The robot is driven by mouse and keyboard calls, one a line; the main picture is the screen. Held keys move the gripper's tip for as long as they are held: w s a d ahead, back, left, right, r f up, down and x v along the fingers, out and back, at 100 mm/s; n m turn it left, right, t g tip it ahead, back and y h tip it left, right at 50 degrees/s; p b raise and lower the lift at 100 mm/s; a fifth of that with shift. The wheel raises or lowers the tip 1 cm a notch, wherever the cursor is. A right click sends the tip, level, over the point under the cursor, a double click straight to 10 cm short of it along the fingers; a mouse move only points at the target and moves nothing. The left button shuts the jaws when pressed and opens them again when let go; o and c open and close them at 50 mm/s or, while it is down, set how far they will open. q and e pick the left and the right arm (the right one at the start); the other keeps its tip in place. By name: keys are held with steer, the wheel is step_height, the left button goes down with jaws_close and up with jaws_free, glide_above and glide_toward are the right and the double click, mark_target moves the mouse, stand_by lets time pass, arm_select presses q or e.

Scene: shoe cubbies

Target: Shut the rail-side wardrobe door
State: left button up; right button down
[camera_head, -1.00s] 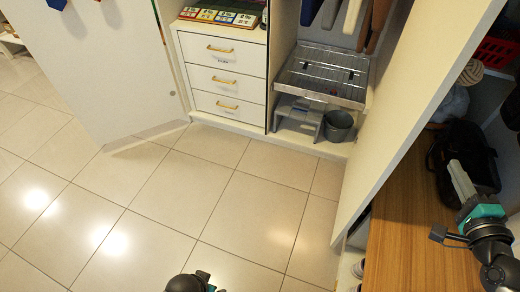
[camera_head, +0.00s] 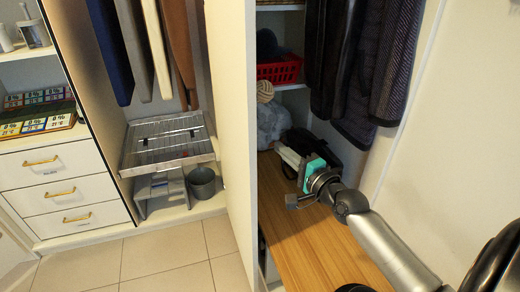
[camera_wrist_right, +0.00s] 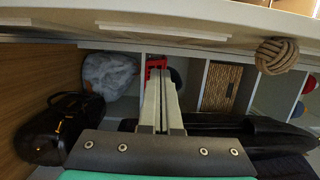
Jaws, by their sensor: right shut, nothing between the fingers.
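The rail-side wardrobe door (camera_head: 234,120) is a pale upright panel standing open, seen nearly edge-on in the head view. It juts out beside the compartment with hanging clothes. My right gripper (camera_head: 286,157) is to the right of the door, above the wooden bench, with its fingers pointing away from me. It is shut and empty, and a gap shows between it and the door. In the right wrist view the closed fingers (camera_wrist_right: 160,90) point toward shelves. My left gripper is not in view.
A wooden bench top (camera_head: 305,235) lies under my right arm, with a black bag (camera_head: 318,150) on it. Dark coats (camera_head: 365,60) hang above. A red basket (camera_head: 279,70) sits on a shelf. A wire rack (camera_head: 168,143) and grey bin (camera_head: 202,182) are left of the door.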

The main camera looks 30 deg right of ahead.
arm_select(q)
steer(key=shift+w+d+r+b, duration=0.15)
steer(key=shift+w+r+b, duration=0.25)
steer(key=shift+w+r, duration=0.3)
arm_select(e)
steer(key=shift+w+a, duration=1.95)
steer(key=shift+w, duration=0.15)
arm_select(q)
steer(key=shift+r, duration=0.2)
arm_select(e)
steer(key=shift+a, duration=0.15)
